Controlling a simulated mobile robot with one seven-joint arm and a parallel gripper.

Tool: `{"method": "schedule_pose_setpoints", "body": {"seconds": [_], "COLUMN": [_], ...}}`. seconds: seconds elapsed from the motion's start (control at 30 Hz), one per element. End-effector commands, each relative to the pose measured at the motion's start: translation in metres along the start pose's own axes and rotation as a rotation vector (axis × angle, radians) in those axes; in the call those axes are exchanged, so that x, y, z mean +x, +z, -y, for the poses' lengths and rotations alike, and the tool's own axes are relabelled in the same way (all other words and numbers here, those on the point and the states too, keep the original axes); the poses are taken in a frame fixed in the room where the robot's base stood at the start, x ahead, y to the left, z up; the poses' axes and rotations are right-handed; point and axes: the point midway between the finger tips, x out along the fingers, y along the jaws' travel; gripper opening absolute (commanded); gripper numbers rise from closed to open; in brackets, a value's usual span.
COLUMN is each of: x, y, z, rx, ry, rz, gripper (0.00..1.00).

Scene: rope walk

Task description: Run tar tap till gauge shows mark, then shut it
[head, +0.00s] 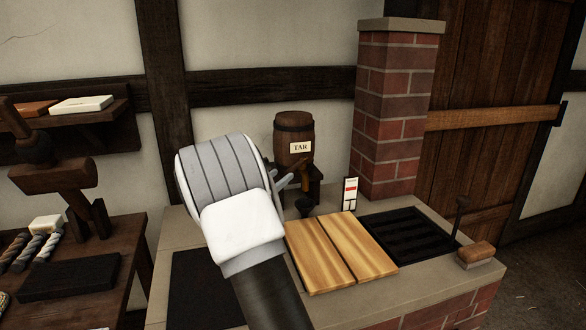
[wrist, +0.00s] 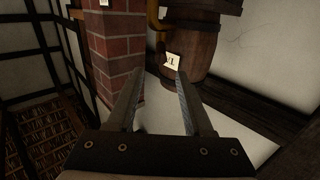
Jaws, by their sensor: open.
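The tar barrel (head: 294,137) is wooden, with a TAR label, and stands on a dark stand behind the counter top. It also shows in the wrist view (wrist: 195,40), with its label upside down. A brass-coloured tap part (wrist: 154,16) shows at the top of the wrist view, beyond my fingertips; its setting cannot be told. My gripper (wrist: 158,75) is open and empty, apart from the tap. In the head view my wrist partly hides the area left of the barrel.
Wooden boards (head: 340,253) and a black grate (head: 410,236) cover parts of the counter. A brick pillar (head: 395,120) rises behind it. A wooden-handled tool (head: 475,252) lies at the right corner. A side table with rope pieces (head: 35,248) is left.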

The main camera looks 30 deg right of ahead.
Motion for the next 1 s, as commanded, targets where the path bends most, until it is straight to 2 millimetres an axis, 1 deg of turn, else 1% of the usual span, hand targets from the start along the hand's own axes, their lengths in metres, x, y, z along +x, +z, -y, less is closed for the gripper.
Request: {"method": "schedule_pose_setpoints", "body": {"seconds": [0.03,0.2,0.3,0.4,0.6,0.87,0.9,0.97,1.0], "x": [0.013,0.048,0.065,0.076,0.087,0.088,0.088,0.088,0.088], "y": [0.001,0.001,0.001,0.001,0.000,0.000,0.000,0.000,0.000], "z": [-0.001,-0.001,-0.001,0.000,0.000,0.000,0.000,0.000,0.000], "rx": [0.001,0.000,0.001,0.000,0.001,0.001,0.001,0.001,0.001], "ry": [0.004,0.002,0.001,0.000,-0.001,-0.001,-0.001,-0.001,-0.001], "rz": [-0.001,0.000,-0.001,0.001,0.001,0.001,0.001,0.001,0.001], "gripper": [0.51,0.51,0.51,0.51,0.51,0.51,0.48,0.37,0.30]}}
